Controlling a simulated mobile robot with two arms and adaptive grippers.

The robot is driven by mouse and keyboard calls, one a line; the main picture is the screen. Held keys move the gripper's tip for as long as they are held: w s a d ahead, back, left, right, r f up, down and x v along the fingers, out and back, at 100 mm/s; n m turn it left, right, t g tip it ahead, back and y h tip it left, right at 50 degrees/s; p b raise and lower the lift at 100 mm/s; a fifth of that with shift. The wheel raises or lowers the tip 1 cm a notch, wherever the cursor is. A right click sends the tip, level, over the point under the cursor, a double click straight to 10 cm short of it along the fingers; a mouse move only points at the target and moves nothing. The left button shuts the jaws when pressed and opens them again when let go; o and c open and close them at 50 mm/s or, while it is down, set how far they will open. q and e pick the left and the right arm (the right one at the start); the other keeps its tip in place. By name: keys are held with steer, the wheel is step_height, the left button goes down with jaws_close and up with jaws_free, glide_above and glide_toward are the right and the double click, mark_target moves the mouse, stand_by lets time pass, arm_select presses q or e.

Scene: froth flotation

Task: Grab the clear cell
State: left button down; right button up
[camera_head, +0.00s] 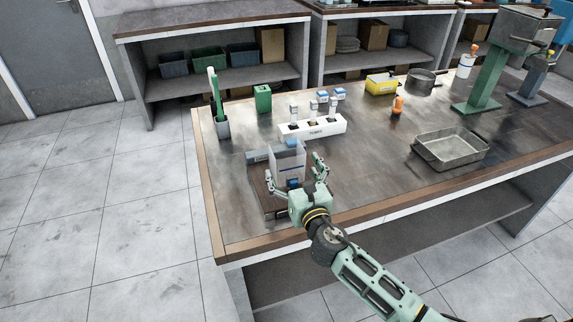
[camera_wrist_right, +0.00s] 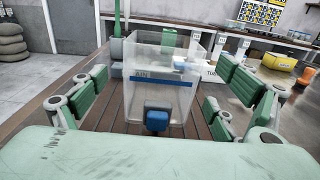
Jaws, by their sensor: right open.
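The clear cell (camera_head: 288,163) is a transparent box near the front left of the workbench. In the right wrist view the clear cell (camera_wrist_right: 160,105) stands upright, with a blue stripe and a blue block low on its near side. My right gripper (camera_head: 296,176) is open, its two fingers at either side of the cell. In the wrist view the green-padded fingers of my right gripper (camera_wrist_right: 166,98) show a gap to the cell on both sides. The cell's underside is hidden. My left gripper is not in view.
Behind the cell are a white rack (camera_head: 312,128) with several blue-topped bottles, a green box (camera_head: 263,98) and a grey holder (camera_head: 223,128) with a green tool. A metal tray (camera_head: 450,150) and a yellow bin (camera_head: 381,85) stand to the right. The bench middle is mostly clear.

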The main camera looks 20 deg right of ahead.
mark_target(282, 150)
steer(key=w, duration=0.4)
steer(key=shift+f, duration=0.15)
steer(key=shift+w, duration=0.45)
steer(key=c, duration=0.9)
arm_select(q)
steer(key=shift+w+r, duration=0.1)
arm_select(e)
steer(key=shift+w, duration=0.1)
steer(key=c, duration=0.6)
